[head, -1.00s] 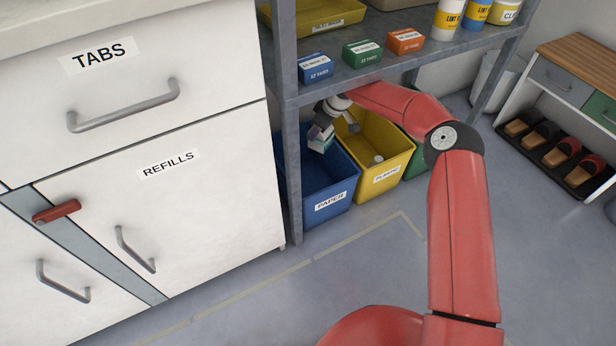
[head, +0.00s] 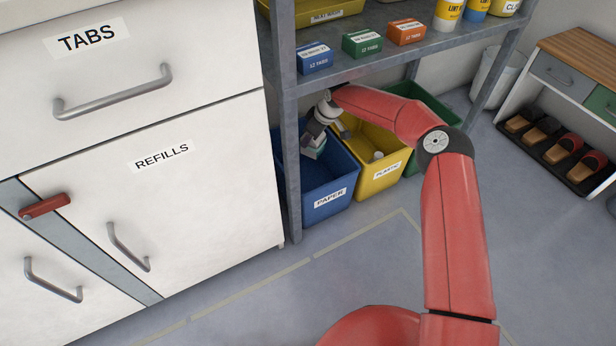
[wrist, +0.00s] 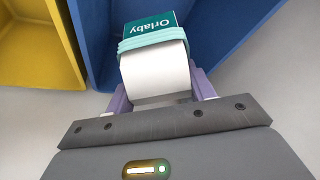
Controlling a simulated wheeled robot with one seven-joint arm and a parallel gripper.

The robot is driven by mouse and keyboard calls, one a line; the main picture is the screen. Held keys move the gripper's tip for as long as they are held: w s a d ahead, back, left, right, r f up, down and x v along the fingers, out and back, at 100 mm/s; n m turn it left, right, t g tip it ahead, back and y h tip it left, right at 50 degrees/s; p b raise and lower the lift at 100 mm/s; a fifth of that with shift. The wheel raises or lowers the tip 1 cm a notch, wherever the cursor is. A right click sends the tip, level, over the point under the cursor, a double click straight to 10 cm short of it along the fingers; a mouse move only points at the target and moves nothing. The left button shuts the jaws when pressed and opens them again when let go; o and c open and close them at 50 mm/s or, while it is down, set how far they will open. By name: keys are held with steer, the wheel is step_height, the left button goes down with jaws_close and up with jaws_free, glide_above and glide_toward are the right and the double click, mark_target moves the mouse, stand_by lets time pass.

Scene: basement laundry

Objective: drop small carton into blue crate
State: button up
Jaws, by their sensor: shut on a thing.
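The small carton (wrist: 155,68) is white with a teal top printed "Orlaby" and a pale teal band around it. My gripper (wrist: 160,92) is shut on it, with a purple finger on each side. In the head view, the carton (head: 313,150) hangs from my gripper (head: 314,138) at the mouth of the blue crate (head: 328,210), which is labelled "PAPER". In the wrist view, the blue crate (wrist: 230,38) lies beyond the carton. The crate's floor is partly hidden by the carton and the shelf post.
A yellow crate (head: 382,185) labelled "PLASTIC" stands right of the blue one, with a small white item inside. A green crate (head: 432,108) is beyond it. The grey shelf (head: 400,58) with several small boxes is above. Its post (head: 290,170) stands at the blue crate's left.

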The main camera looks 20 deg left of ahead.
steer(key=o, duration=1.3)
steer(key=shift+d, duration=0.1)
steer(key=v, duration=0.5)
steer(key=shift+d+r+p, duration=0.15)
steer(key=shift+r+p, duration=0.15)
steer(key=shift+p, duration=0.05)
steer(key=s+d, duration=0.2)
steer(key=d, duration=0.9)
steer(key=shift+d+f, duration=0.2)
steer(key=shift+f, duration=0.15)
steer(key=shift+s, duration=0.15)
